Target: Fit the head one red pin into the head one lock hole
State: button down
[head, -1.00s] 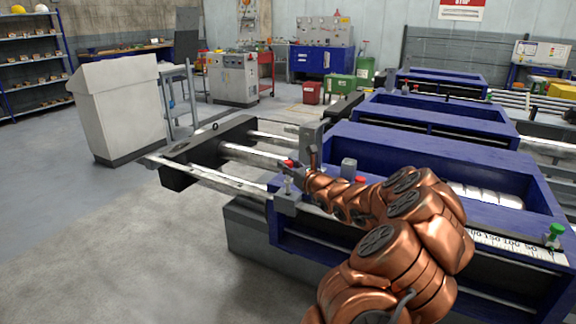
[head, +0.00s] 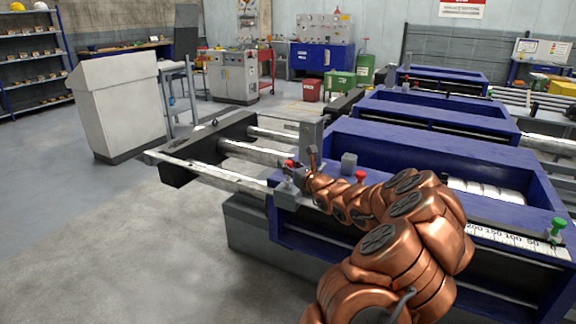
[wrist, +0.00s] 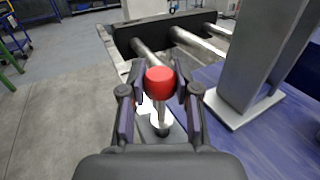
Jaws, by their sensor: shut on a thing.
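The red pin (wrist: 160,80) has a round red head and a bright metal shank. My gripper (wrist: 160,92) is shut on it, with one finger on each side of the head. The shank points down at a grey lock block (wrist: 155,140), and its tip looks at or just over the block's top. I cannot tell whether it is inside the hole, as the hole is hidden. In the head view the red head (head: 289,164) shows at the end of my arm, above the grey lock block (head: 289,192) on the blue frame's near-left corner.
A second red-topped pin (head: 360,176) stands on the blue frame (head: 430,150) beyond my arm. A grey upright plate (head: 311,140) rises close to my gripper. A green-topped pin (head: 557,230) is at the far right. Floor at left is clear.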

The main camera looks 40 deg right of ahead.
jog(key=shift+f+b, duration=0.7)
jog(key=shift+f, duration=0.4)
jog(key=c, duration=0.8)
grip_release()
jog(key=shift+o, duration=0.2)
jog(key=s+a, duration=0.2)
jog(key=s, duration=1)
jog(key=shift+w+a, duration=0.15)
